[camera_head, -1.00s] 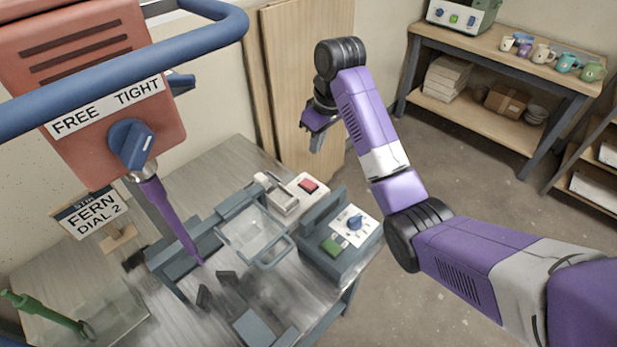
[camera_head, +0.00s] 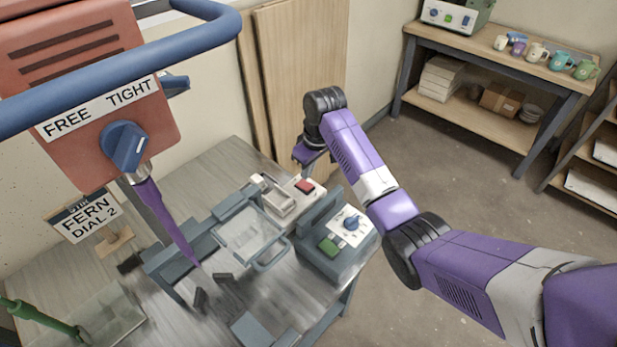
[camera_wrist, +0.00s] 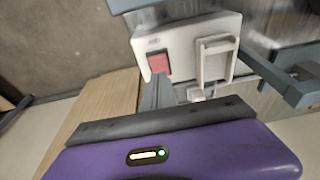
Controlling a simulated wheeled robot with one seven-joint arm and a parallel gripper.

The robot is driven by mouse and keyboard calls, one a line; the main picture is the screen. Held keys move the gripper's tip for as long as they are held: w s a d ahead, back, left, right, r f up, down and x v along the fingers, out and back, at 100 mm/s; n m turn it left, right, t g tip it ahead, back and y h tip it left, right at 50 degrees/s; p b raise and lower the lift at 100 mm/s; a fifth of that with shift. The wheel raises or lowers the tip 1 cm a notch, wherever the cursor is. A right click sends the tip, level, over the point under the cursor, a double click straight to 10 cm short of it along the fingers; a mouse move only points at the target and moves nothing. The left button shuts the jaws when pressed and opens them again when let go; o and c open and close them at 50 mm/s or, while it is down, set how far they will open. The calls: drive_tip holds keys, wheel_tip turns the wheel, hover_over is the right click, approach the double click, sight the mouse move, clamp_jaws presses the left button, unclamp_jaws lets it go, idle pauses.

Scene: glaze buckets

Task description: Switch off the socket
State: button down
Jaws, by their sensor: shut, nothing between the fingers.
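The socket (camera_head: 292,192) is a white box on the table, beside the grey machine. Its red switch (camera_head: 304,187) is at the right end in the head view. In the wrist view the red switch (camera_wrist: 158,63) sits on the left of the socket's white face (camera_wrist: 185,38), with a white raised frame-like part (camera_wrist: 215,60) to its right. My gripper (camera_head: 308,172) is shut and empty, pointing down just above the switch. In the wrist view its grey fingertips (camera_wrist: 157,80) overlap the near edge of the switch. I cannot tell whether they touch it.
A grey machine with a clear tray (camera_head: 250,235) and a block with a blue knob and green button (camera_head: 333,243) stand close to the socket. A red mixer head (camera_head: 85,90) with a blue rail fills the upper left. Wooden boards (camera_head: 300,80) lean behind.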

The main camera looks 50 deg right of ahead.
sight(307, 186)
drive_tip(key=shift+s+f, duration=0.15)
drive_tip(key=shift+f, duration=0.5)
drive_tip(key=shift+s+f, duration=0.15)
drive_tip(key=shift+f, duration=0.5)
drive_tip(key=shift+s+f+t+p, duration=0.3)
drive_tip(key=shift+f+t, duration=0.2)
drive_tip(key=shift+t, duration=0.1)
drive_tip(key=shift+w+r, duration=0.1)
drive_tip(key=shift+w, duration=0.1)
drive_tip(key=shift+w+r, duration=0.2)
drive_tip(key=shift+w, duration=0.5)
drive_tip(key=shift+r, duration=0.15)
